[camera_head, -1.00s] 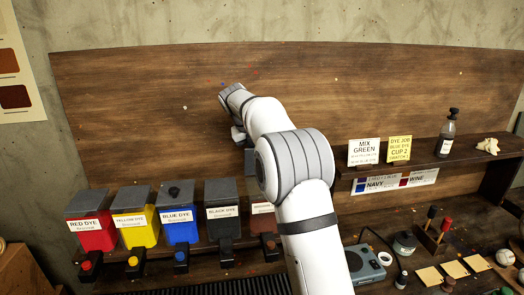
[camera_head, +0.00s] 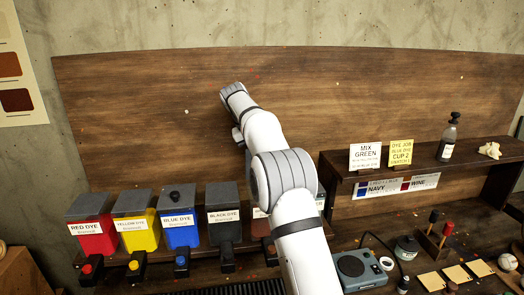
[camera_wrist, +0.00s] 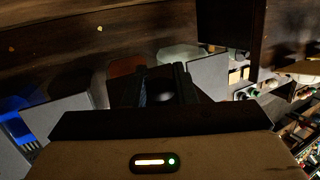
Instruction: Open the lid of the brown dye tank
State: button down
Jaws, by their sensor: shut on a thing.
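The brown dye tank (camera_head: 261,226) stands at the right of the dye row in the head view, mostly covered by my arm. Its lid is hidden there. In the wrist view a reddish-brown surface, seemingly this tank (camera_wrist: 126,66), shows just beyond my gripper (camera_wrist: 162,88). The dark fingers are shut on a small rounded dark knob, which appears to be the lid's handle. My gripper is hidden behind my arm in the head view. How far the lid is raised cannot be told.
Red (camera_head: 91,234), yellow (camera_head: 136,232), blue (camera_head: 180,230) and black (camera_head: 223,227) dye tanks stand close on the left. Grey lids flank my gripper in the wrist view. A shelf with a bottle (camera_head: 447,140) and a grey device (camera_head: 360,268) are on the right.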

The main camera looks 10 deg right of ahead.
jog(key=c, duration=1.2)
grip_release()
jog(key=v, duration=0.7)
jog(key=shift+r, duration=0.35)
jog(key=shift+a, duration=0.15)
